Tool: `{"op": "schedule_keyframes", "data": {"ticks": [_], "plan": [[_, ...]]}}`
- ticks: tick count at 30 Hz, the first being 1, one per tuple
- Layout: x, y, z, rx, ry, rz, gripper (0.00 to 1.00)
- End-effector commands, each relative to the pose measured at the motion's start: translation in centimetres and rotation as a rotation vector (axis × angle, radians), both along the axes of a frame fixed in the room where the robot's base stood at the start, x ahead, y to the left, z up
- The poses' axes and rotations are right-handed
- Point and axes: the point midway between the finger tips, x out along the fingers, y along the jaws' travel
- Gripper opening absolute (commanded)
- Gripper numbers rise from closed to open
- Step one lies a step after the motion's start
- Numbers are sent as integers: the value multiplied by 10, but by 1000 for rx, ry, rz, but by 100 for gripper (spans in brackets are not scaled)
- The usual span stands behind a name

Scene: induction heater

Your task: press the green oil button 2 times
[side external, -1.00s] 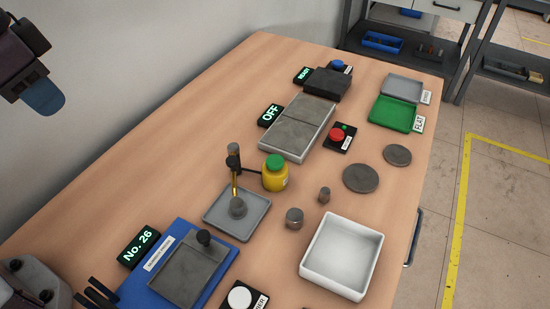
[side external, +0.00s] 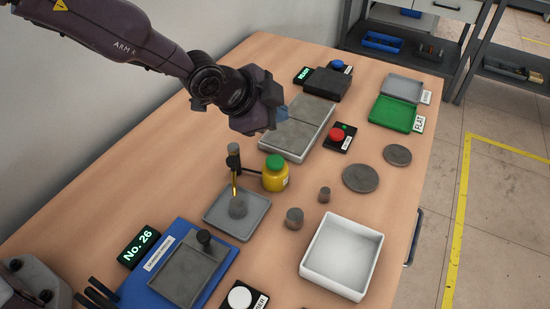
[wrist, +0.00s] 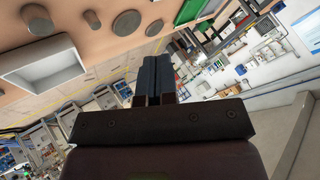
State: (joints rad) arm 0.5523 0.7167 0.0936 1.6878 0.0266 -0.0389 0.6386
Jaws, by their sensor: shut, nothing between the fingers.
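The green oil button (side external: 274,162) is the round green cap on top of a yellow oil bottle (side external: 275,180), near the middle of the table in the side view. A dark arm joins the bottle to a brass nozzle post over a grey tray (side external: 248,222). My gripper (side external: 282,113) is in the air above and behind the bottle, in front of the grey plates, apart from the button. In the wrist view my gripper (wrist: 157,80) has its two dark fingers together with nothing between them. The green button does not show in the wrist view.
A white bin (side external: 343,258), steel cylinders (side external: 294,218) and grey discs (side external: 360,178) lie right of the bottle. A red button (side external: 337,134) stands behind it. A blue base (side external: 165,270) with a grey plate is at the front left.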

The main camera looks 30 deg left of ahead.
Motion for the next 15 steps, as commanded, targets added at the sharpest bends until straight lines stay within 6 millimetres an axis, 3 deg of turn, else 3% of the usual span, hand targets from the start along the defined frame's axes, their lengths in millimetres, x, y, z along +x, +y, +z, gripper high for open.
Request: {"op": "schedule_keyframes", "data": {"ticks": [15], "plan": [[1,-1,-1,14,-28,-28,0]]}}
